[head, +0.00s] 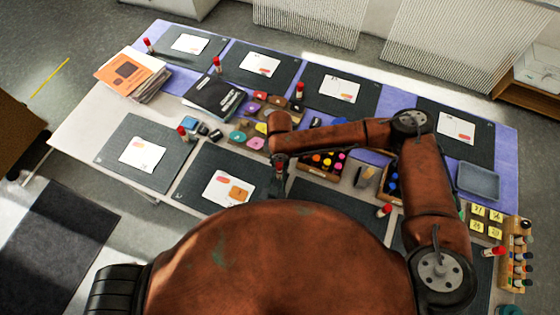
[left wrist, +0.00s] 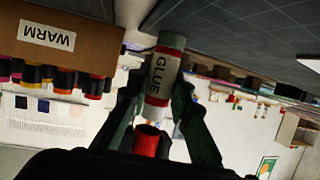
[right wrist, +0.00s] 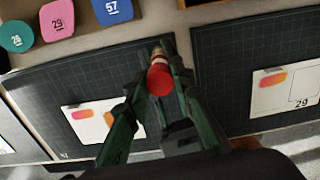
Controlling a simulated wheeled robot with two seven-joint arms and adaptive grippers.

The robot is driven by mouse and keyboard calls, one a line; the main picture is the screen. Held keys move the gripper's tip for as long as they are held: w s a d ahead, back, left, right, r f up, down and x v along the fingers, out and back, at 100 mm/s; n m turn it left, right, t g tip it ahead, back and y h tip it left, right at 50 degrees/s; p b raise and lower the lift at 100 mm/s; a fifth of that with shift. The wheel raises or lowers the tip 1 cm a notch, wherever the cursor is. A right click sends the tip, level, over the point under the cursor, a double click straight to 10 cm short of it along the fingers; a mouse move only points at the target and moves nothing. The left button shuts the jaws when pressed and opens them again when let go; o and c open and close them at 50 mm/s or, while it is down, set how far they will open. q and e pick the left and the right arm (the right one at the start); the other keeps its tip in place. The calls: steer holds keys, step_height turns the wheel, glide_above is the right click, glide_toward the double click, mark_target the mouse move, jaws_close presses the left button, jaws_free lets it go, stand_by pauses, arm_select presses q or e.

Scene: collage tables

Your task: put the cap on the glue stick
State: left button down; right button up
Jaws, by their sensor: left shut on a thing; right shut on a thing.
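The glue stick (left wrist: 162,72), white with a GLUE label and a red band, is held between the dark green fingers of my left gripper (left wrist: 158,90) in the left wrist view. The red cap (left wrist: 147,139) shows below the stick's white end there, roughly in line with it and seemingly apart. In the right wrist view my right gripper (right wrist: 160,65) is shut on the red cap (right wrist: 160,80), with a pale part just beyond it. In the head view my right gripper (head: 279,165) hangs over the near mats; my left gripper is hidden behind my own arm.
A wooden box marked WARM (left wrist: 70,40) with several pots stands close by. Numbered colour pieces (right wrist: 65,18) lie beyond the right gripper. Mats with cards (head: 142,154) cover the table, several red-capped sticks (head: 217,64) stand around, and books (head: 213,95) lie at the back left.

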steer(key=shift+f, duration=0.2)
stand_by(0.4)
steer(key=shift+f, duration=0.75)
steer(key=shift+f, duration=0.6)
steer(key=o, duration=0.8)
steer(key=shift+c, duration=0.2)
step_height(320, 180, up, 12)
